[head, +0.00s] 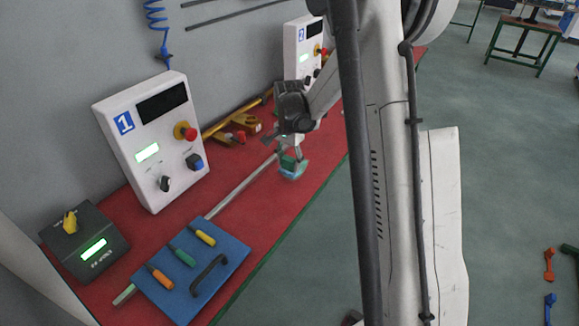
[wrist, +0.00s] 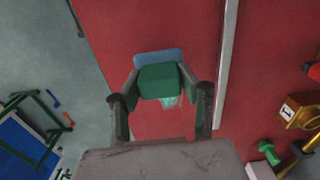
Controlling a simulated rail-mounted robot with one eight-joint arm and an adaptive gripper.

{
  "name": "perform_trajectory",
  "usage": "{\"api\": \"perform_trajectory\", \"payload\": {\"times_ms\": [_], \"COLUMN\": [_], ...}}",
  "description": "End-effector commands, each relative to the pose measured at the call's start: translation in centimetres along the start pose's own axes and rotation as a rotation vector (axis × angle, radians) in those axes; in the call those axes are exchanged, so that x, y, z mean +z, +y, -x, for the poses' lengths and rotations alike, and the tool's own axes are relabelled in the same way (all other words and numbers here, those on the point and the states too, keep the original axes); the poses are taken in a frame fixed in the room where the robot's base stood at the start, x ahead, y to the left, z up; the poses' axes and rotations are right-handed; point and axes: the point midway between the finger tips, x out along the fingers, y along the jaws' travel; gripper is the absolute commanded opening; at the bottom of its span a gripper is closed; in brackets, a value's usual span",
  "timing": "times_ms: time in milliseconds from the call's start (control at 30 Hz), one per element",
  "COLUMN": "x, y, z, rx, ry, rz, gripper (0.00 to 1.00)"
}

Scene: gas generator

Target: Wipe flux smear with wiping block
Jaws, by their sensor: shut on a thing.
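My gripper (head: 289,150) is shut on the wiping block (head: 292,172), which has a green body and a light blue lower part. In the wrist view the green block (wrist: 162,82) sits between the two fingertips of my gripper (wrist: 160,78), with a blue edge showing beyond it. The block is at or just above the red bench top; I cannot tell if it touches. A small pale, teal-white patch, likely the flux smear (wrist: 172,102), shows beside the block in the wrist view. The block hides part of it. I cannot make it out in the head view.
A grey rail (head: 240,186) runs along the red bench (head: 160,220). White panel 1 (head: 152,140) and panel 2 (head: 303,50) stand along the wall. Yellow fittings (head: 240,124) lie behind the rail.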

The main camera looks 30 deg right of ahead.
Motion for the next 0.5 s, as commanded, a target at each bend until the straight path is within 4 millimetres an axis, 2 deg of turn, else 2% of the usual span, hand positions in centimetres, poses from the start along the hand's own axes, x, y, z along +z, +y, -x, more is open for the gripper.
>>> {"api": "perform_trajectory", "payload": {"times_ms": [500], "x": [0.2], "y": [-0.1], "z": [4.8], "rx": [0.0], "ry": [0.0], "rz": [0.004], "gripper": [0.07]}}
